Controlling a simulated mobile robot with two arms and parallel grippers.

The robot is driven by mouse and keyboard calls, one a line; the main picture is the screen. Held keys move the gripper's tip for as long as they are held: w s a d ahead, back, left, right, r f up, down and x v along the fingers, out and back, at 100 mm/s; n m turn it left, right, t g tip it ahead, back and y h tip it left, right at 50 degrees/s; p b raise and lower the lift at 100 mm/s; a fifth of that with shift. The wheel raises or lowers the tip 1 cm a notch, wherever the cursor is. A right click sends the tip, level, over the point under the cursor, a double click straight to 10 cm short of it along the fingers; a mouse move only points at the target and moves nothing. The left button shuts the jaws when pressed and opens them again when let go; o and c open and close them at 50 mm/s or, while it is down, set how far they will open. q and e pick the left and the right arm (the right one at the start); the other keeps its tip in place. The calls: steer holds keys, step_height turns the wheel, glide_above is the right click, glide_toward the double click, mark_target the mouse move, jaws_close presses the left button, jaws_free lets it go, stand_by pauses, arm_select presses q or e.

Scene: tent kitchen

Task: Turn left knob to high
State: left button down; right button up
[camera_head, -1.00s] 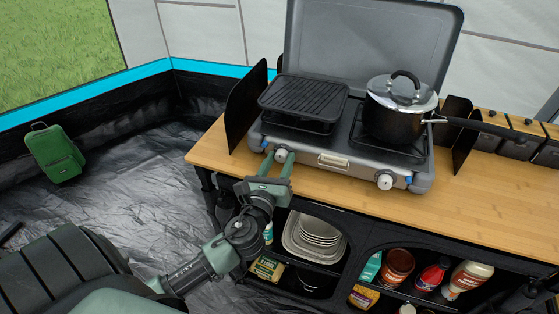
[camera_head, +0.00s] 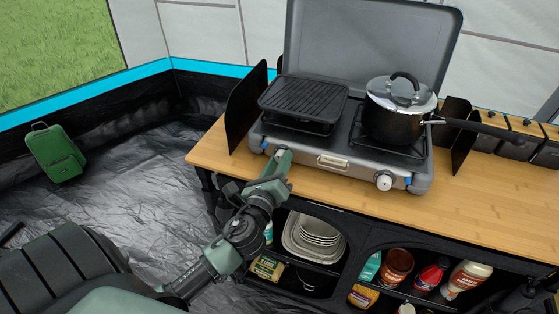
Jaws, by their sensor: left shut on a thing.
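The grey camp stove (camera_head: 313,159) stands on the wooden table top with its lid open. My left gripper is at the front panel, turned edge-on to the view, and shut on the left knob. The white right knob (camera_head: 384,182) is clear of the gripper. My right gripper is not in view.
A black griddle (camera_head: 304,98) sits on the left burner. A lidded pot (camera_head: 395,115) is on the right burner, its handle pointing right. The wooden table (camera_head: 470,195) has free room in front. Dishes (camera_head: 312,238) and jars (camera_head: 398,267) fill the shelves below.

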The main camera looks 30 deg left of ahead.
arm_select(q)
steer(key=n, duration=0.4)
steer(key=shift+r+n+p, duration=0.1)
steer(key=shift+n+p, duration=0.2)
steer(key=shift+a+n+p, duration=0.1)
steer(key=shift+n+p, duration=0.2)
steer(key=shift+n, duration=1.6)
steer(key=c, duration=1)
jaws_free()
steer(key=shift+c, duration=0.2)
